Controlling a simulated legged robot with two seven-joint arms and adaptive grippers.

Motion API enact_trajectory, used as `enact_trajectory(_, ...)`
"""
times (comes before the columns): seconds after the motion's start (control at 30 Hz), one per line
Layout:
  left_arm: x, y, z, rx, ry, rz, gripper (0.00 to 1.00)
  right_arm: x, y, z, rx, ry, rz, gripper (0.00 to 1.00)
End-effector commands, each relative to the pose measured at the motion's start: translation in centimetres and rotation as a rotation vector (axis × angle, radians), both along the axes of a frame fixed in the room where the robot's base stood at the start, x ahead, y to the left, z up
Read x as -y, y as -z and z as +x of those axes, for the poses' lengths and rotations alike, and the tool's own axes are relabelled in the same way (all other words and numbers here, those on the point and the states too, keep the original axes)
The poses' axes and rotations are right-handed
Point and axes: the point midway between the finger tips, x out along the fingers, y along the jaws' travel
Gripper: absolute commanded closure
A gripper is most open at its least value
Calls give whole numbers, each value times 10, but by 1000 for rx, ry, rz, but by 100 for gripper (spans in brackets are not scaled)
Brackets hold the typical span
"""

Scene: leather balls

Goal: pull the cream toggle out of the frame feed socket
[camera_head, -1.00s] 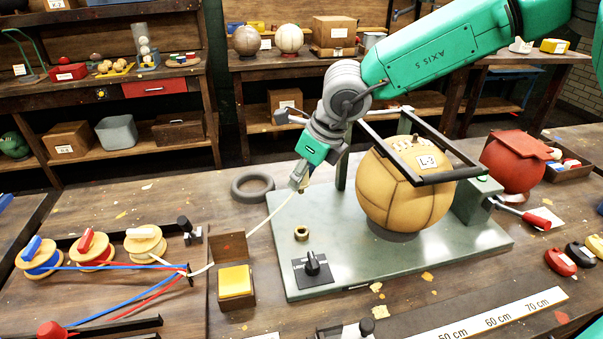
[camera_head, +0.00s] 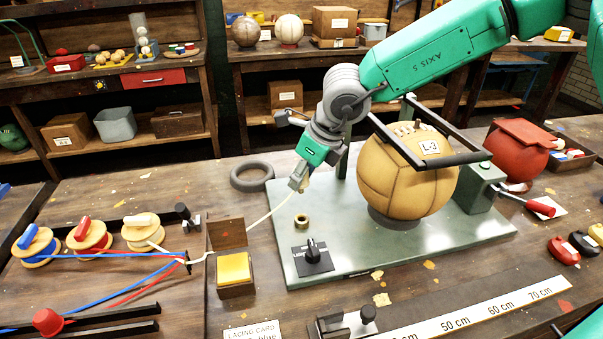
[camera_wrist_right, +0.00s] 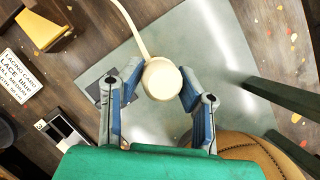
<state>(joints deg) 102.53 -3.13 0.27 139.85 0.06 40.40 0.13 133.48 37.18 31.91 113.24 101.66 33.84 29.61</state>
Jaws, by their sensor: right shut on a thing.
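My right gripper (camera_head: 299,182) is shut on the cream toggle, a round cream knob (camera_wrist_right: 162,78) between its two blue-padded fingers in the wrist view. In the head view the toggle is mostly hidden by the fingers. A cream lace (camera_head: 268,214) runs from it down and left to the post by the spools. A small brass ring fitting (camera_head: 301,220) sits on the pale green base plate (camera_head: 345,255), below the gripper and apart from it. I cannot tell whether this ring is the feed socket. My left gripper is not in view.
A tan leather ball (camera_head: 400,180) sits in the frame, right of my gripper, under a dark bar (camera_head: 460,160). A black knob switch (camera_head: 312,254), yellow block (camera_head: 235,270), grey ring (camera_head: 252,176) and cream spool (camera_head: 142,230) stand nearby.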

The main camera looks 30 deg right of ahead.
Motion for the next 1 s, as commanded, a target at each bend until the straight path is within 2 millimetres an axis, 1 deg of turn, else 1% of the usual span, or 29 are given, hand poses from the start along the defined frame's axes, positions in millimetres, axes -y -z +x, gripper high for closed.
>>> enact_trajectory(0.7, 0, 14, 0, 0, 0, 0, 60, 0, 26, 0, -1, 0, -1, 100)
enact_trajectory(1.0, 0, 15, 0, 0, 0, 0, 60, 0, 29, 0, 0, 0, 0, 100)
